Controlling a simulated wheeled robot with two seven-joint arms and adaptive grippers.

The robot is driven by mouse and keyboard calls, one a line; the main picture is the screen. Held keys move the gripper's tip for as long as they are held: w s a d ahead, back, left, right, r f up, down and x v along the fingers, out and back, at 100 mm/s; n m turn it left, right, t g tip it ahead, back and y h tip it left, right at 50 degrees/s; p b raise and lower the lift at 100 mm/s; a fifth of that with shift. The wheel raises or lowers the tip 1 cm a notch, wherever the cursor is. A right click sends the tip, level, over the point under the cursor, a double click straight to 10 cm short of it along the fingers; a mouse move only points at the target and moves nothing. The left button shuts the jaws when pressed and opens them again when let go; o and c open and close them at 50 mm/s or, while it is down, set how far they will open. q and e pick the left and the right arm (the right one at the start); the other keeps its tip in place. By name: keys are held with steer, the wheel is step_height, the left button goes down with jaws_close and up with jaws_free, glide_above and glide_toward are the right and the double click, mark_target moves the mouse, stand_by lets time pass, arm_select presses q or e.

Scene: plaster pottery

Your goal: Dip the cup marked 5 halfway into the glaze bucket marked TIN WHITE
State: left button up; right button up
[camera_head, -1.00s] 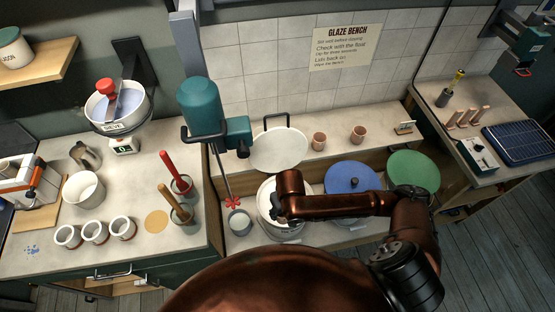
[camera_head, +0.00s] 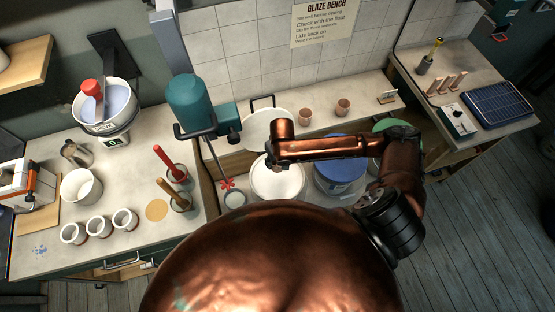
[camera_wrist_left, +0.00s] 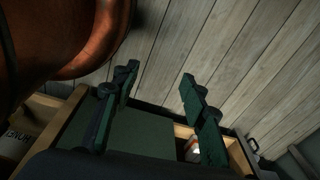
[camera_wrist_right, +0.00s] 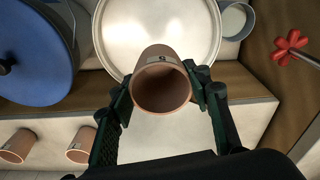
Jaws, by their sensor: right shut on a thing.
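A terracotta cup (camera_wrist_right: 163,95) with a small dark-marked label near its rim is held in my right gripper (camera_wrist_right: 162,88), which is shut on it. The mark looks reversed or upside down and I cannot read it surely. The white glaze bucket (camera_wrist_right: 150,25) lies behind the cup in the right wrist view; its pale contents (camera_head: 278,182) show in the head view. The cup appears apart from the glaze, near the bucket's back side. No bucket name is readable. In the head view my right arm hides the cup. My left gripper (camera_wrist_left: 163,92) is open and empty.
A blue bucket (camera_head: 342,180) and a green one (camera_head: 397,130) stand to the right. Two terracotta cups (camera_head: 305,116) (camera_head: 343,106) stand on the back ledge. A red-tipped mixer (camera_head: 227,184) hangs at the left.

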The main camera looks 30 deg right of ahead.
step_height(320, 180, down, 5)
steer(key=b, duration=0.6)
steer(key=shift+f+b, duration=0.35)
steer(key=shift+b, duration=0.25)
steer(key=shift+f, duration=0.4)
arm_select(q)
step_height(320, 180, down, 8)
steer(key=s, duration=0.2)
arm_select(e)
steer(key=shift+f, duration=1.65)
arm_select(q)
steer(key=shift+s+f+b, duration=0.2)
steer(key=shift+f+b, duration=0.4)
steer(key=shift+b, duration=0.05)
arm_select(e)
step_height(320, 180, down, 5)
arm_select(q)
steer(key=shift+r, duration=0.15)
steer(key=shift+r+p, duration=0.35)
steer(key=shift+p, duration=0.15)
